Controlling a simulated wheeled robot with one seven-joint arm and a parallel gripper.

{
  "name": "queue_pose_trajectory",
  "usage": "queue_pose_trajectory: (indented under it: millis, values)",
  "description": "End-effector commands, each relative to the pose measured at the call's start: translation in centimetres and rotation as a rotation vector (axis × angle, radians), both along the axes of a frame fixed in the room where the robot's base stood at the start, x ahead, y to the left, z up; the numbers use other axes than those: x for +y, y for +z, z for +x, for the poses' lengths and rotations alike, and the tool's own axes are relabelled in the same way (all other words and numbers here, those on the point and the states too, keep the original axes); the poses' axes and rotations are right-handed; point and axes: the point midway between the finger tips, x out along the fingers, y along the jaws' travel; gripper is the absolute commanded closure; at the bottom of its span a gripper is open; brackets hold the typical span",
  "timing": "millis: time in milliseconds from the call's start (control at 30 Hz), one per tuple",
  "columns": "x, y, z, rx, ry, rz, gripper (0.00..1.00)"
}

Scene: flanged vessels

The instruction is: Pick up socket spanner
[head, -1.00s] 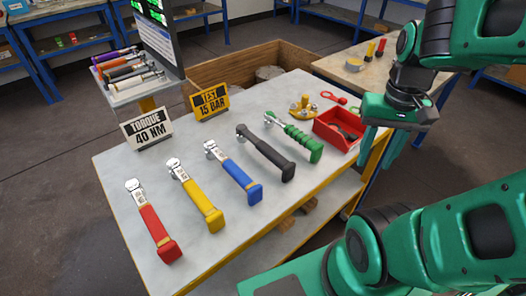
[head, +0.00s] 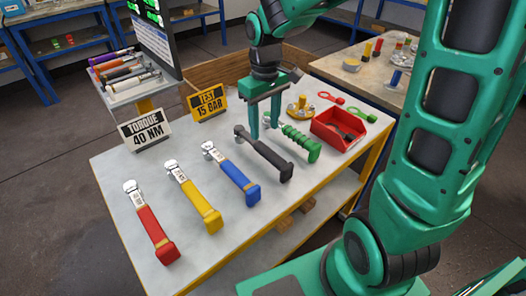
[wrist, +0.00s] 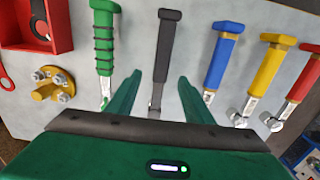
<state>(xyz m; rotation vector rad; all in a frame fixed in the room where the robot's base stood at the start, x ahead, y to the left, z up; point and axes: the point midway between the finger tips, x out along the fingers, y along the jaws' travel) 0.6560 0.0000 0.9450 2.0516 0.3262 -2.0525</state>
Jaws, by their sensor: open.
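Several spanner-like tools lie in a row on the pale bench top. From left in the head view they are red (head: 152,225), yellow (head: 195,197), blue (head: 232,175), black (head: 266,155) and ribbed green (head: 302,143). Red, yellow and blue carry pale marked plates near the head; the black one has a plain dark shaft. No label names the socket spanner. My gripper (head: 265,132) is open and empty, pointing down over the black tool's head end. In the wrist view the black tool (wrist: 163,55) lies between my fingertips, with no contact visible.
A red bin (head: 338,130) and a brass flanged piece (head: 299,108) stand right of the tools. Signs read "TORQUE 40 NM" (head: 146,129) and "TEST 15 BAR" (head: 208,102).

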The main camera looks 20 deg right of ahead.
Motion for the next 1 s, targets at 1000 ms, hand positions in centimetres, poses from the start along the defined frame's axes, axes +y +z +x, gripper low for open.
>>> queue_pose_trajectory:
  millis: [1000]
  values:
    - [0.3, -10.0, -0.3, 0.001, 0.000, -0.001, 0.53]
